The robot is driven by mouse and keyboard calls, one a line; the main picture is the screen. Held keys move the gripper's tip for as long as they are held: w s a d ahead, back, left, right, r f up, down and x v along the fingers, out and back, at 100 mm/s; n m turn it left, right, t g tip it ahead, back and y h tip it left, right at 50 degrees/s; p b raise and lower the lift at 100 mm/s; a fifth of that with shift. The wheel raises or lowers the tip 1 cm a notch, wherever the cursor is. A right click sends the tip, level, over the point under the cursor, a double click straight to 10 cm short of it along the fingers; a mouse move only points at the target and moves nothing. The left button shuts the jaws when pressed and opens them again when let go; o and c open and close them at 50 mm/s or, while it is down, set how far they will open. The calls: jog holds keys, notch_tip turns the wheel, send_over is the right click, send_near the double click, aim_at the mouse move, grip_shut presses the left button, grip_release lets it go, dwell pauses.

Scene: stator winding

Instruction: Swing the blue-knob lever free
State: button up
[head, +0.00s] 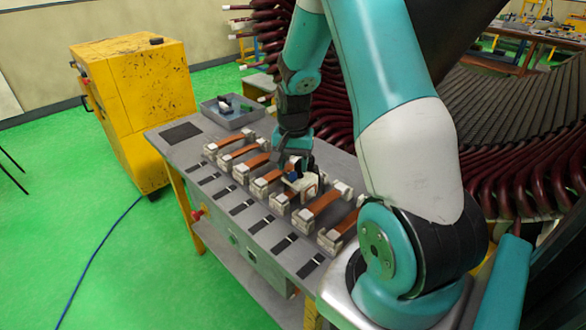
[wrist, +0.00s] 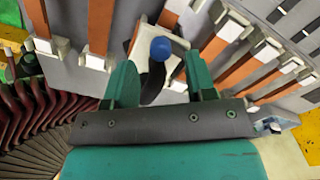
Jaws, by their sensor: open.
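The blue knob (wrist: 161,48) shows in the wrist view just beyond and between my fingertips, over a cream block (wrist: 152,72). A dark curved piece lies below the knob, perhaps part of the lever; I cannot tell how they join. My gripper (wrist: 159,64) is open, with one green finger on each side of the knob and visible space between. In the head view my gripper (head: 294,160) points down over the fixture row, and the blue knob (head: 292,177) is a small spot at its tip, mostly hidden. Contact with the knob is not visible.
Several copper-coloured bars in cream clamps (head: 327,204) stand in a row on the grey table (head: 185,150), close around my gripper. A grey tray (head: 230,112) is at the table's far end. A yellow cabinet (head: 135,105) stands left, and dark red stator coils (head: 485,180) rise right.

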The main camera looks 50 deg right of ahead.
jog(key=shift+f, duration=1.5)
jog(key=shift+c, duration=0.5)
jog(key=c, duration=0.8)
jog(key=shift+c, duration=0.2)
